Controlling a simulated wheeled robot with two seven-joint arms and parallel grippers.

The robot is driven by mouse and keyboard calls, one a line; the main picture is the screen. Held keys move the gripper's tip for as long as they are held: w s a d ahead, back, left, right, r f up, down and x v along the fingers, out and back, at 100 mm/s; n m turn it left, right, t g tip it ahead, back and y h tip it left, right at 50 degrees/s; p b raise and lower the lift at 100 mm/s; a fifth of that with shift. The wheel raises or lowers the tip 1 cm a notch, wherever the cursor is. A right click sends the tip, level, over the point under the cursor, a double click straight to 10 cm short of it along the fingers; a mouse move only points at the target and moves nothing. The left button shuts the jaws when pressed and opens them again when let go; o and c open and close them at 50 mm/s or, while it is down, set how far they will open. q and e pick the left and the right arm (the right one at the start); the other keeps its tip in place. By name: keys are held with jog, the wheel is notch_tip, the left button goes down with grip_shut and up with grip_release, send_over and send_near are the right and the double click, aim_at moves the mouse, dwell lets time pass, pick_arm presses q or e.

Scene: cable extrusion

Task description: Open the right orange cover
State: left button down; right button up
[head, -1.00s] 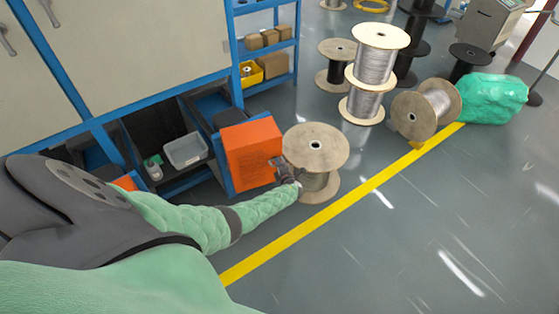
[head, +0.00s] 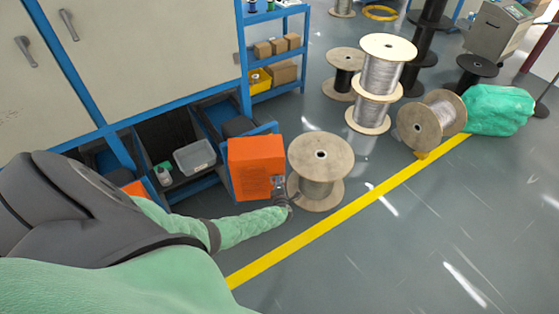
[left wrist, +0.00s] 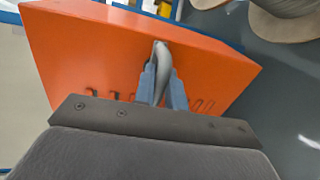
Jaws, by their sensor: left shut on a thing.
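The right orange cover (head: 254,166) stands swung out from the blue machine frame, with the opening behind it exposed. It fills much of the left wrist view (left wrist: 90,50). My left gripper (head: 279,184) is at the cover's right side, near its lower edge. In the left wrist view its fingers (left wrist: 163,85) are shut on the cover's grey handle (left wrist: 162,58). Another orange cover (head: 134,188) shows partly at the left, mostly hidden by my left arm. My right gripper is not in view.
A wooden cable spool (head: 320,165) stands close to the right of the open cover and my left gripper. Blue shelves (head: 275,50) stand behind.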

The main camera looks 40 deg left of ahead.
pick_arm(q)
jog(key=shift+a, duration=0.1)
jog(key=c, duration=1.5)
grip_release()
jog(key=shift+c, duration=0.2)
jog(key=v, duration=0.8)
jog(key=shift+c, duration=0.4)
